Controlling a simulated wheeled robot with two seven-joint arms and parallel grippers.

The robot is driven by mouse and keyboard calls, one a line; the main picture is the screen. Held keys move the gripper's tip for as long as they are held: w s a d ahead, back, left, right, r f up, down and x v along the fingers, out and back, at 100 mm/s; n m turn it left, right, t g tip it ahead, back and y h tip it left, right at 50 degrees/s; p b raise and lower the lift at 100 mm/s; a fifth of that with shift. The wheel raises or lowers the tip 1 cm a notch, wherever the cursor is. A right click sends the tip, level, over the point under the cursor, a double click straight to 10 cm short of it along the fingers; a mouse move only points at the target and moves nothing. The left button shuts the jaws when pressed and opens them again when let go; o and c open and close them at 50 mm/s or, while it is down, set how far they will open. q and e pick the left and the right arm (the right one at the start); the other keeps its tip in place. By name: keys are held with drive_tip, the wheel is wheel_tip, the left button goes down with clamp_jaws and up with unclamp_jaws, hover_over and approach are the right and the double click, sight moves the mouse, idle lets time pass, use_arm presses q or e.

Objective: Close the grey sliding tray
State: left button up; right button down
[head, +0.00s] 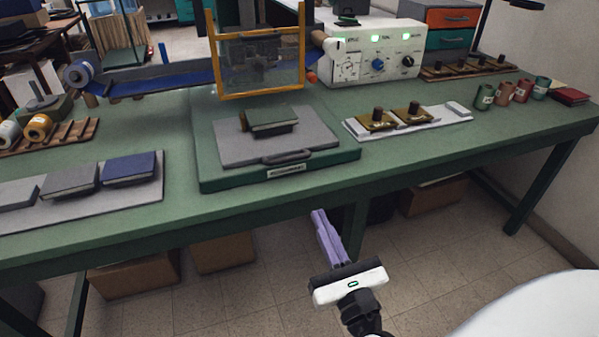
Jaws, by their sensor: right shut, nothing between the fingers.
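The grey sliding tray (230,152) lies on a dark green base (215,182) in the middle of the bench. Its dark handle (286,157) is on the front edge, facing me. A small dark green book-like block (272,117) rests on the tray. A yellow-framed clear panel (258,93) stands upright at the tray's back. My right gripper (319,213), with purple fingers, is shut and empty. It is in front of the bench's front edge, lower in the picture than the handle and apart from the tray. My left gripper is not in view.
The green bench (440,175) spans the view. A grey mat (140,198) with book-like blocks lies left of the base. A white rack (425,123) and a white control box (376,50) are to the right. Cardboard boxes (135,275) stand under the bench.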

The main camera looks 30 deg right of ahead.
use_arm(q)
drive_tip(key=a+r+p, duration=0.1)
drive_tip(key=p, duration=0.1)
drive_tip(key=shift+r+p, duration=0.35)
drive_tip(key=shift+p, duration=0.05)
use_arm(e)
drive_tip(key=x, duration=1.3)
drive_tip(key=shift+w, duration=0.4)
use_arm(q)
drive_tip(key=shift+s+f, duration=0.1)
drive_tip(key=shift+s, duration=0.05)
use_arm(e)
drive_tip(key=shift+d+r, duration=0.1)
drive_tip(key=shift+r, duration=0.05)
